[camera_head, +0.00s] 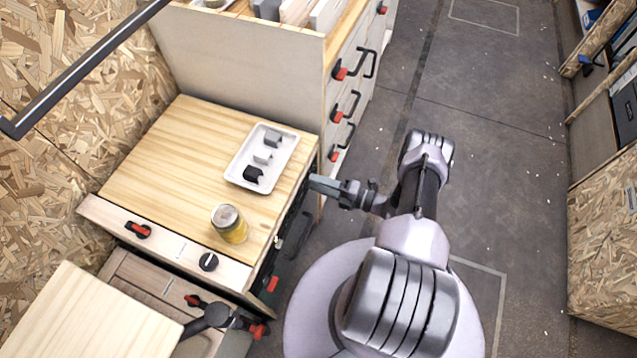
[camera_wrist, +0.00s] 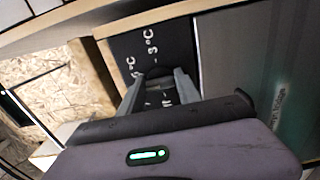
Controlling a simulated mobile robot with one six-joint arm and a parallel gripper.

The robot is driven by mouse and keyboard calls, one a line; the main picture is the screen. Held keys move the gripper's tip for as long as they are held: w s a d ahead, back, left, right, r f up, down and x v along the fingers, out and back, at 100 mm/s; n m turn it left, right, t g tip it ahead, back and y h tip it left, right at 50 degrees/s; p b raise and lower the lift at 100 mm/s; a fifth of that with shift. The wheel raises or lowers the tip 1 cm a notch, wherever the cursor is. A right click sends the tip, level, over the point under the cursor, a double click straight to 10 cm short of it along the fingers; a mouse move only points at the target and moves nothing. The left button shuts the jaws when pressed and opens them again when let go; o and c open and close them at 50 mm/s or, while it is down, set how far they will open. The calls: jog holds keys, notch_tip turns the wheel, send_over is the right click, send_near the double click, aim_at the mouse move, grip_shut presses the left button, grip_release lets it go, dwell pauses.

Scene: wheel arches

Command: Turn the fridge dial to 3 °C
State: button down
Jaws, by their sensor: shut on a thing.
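In the wrist view the dark fridge dial (camera_wrist: 158,73) sits between the two fingers of my gripper (camera_wrist: 158,82). The fingers are shut on it. The dial is mounted on a dark panel (camera_wrist: 183,40) with white temperature marks. A "3 °C" mark (camera_wrist: 151,42) stands above the dial, and another "°C" mark (camera_wrist: 131,66) is to its upper left. The lower marks are partly hidden by my fingers, and the dial's pointer cannot be made out. In the head view my gripper (camera_head: 314,184) is at the front side of the wooden counter; the dial is hidden there.
On the wooden counter (camera_head: 165,150) stand a yellow-labelled jar (camera_head: 229,224) and a white tray (camera_head: 285,158) with small blocks. Drawers with black handles (camera_head: 352,105) are just beyond my gripper. A grey door panel (camera_wrist: 240,55) is right of the dial. The floor (camera_head: 490,130) is clear.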

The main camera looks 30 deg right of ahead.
jog(key=shift+s+a+f+m, duration=0.1)
jog(key=shift+m, duration=4.25)
jog(key=shift+a+f+m, duration=0.1)
jog(key=shift+m, duration=4.25)
jog(key=c, duration=0.8)
grip_release()
jog(key=shift+d, duration=0.1)
jog(key=shift+c, duration=0.2)
